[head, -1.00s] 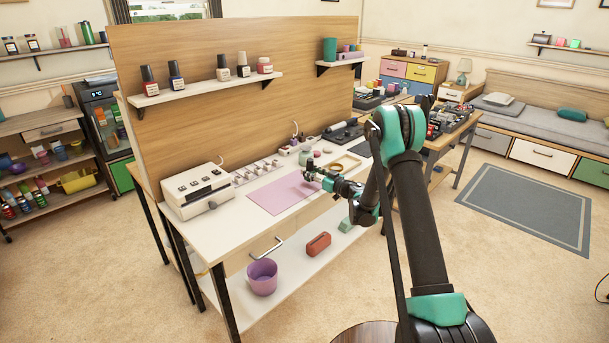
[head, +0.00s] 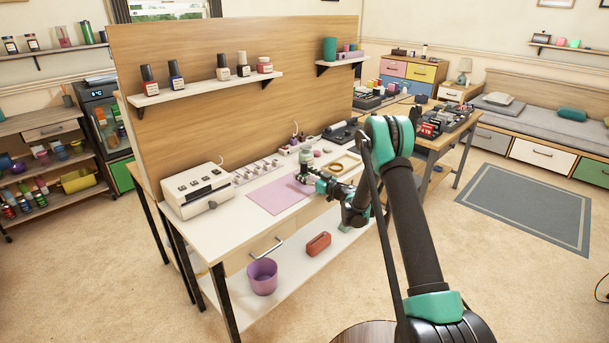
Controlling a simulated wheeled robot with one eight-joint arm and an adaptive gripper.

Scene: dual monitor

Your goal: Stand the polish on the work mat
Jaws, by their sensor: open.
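The pink work mat (head: 275,199) lies flat and bare on the white desk. My gripper (head: 305,179) is open and low over the desk, at the mat's right corner. A small grey-green bottle (head: 306,158) shows upright just behind my gripper. Its base is partly hidden by the gripper, and I cannot tell whether the two touch. Several polish bottles stand on the wall shelf, among them a red one (head: 150,80) and a dark blue one (head: 176,74). I cannot tell which bottle is the task's polish.
A white machine (head: 196,190) stands at the desk's left end, with a rack (head: 258,171) behind the mat. A round tan ring (head: 346,162) lies right of my gripper. A purple pot (head: 262,277) and a red-brown object (head: 318,243) are on the lower shelf.

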